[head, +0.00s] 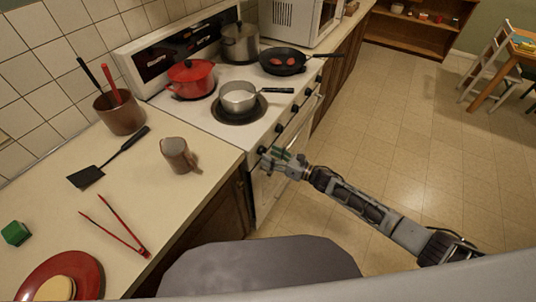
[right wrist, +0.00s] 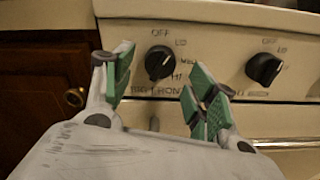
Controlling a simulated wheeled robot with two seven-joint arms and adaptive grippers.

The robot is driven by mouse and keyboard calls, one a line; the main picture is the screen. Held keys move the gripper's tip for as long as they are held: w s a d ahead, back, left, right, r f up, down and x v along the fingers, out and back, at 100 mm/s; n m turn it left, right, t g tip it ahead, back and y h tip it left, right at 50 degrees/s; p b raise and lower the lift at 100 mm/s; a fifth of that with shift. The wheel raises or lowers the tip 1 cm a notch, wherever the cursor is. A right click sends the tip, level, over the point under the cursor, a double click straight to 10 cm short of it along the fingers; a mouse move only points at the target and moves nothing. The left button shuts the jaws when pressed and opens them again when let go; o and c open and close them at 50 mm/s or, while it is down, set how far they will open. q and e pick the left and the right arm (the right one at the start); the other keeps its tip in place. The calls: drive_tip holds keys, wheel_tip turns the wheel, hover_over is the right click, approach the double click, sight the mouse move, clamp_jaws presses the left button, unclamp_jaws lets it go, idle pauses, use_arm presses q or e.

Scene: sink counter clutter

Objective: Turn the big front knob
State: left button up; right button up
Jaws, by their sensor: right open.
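The stove's front panel (right wrist: 210,55) carries a row of black knobs. In the right wrist view the leftmost knob (right wrist: 160,62), with OFF, LO, MED and HI printed around it, appears between my fingertips. Its pointer looks near vertical; the label beneath is partly unreadable. It also shows in the head view (head: 261,150), beside my right gripper (head: 277,158). My right gripper, also in the right wrist view (right wrist: 156,68), is open with green pads on either side of the knob; contact cannot be told. A second knob (right wrist: 264,69) is to its right. My left gripper is out of view.
A saucepan (head: 239,97), red pot (head: 191,79), steel pot (head: 240,43) and black frying pan (head: 283,62) stand on the stovetop. The oven handle (right wrist: 290,143) runs below the panel. A mug (head: 175,153) and red tongs (head: 115,228) are on the counter.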

drive_tip(key=v, duration=0.9)
drive_tip(key=shift+d, duration=0.15)
drive_tip(key=shift+s, duration=0.1)
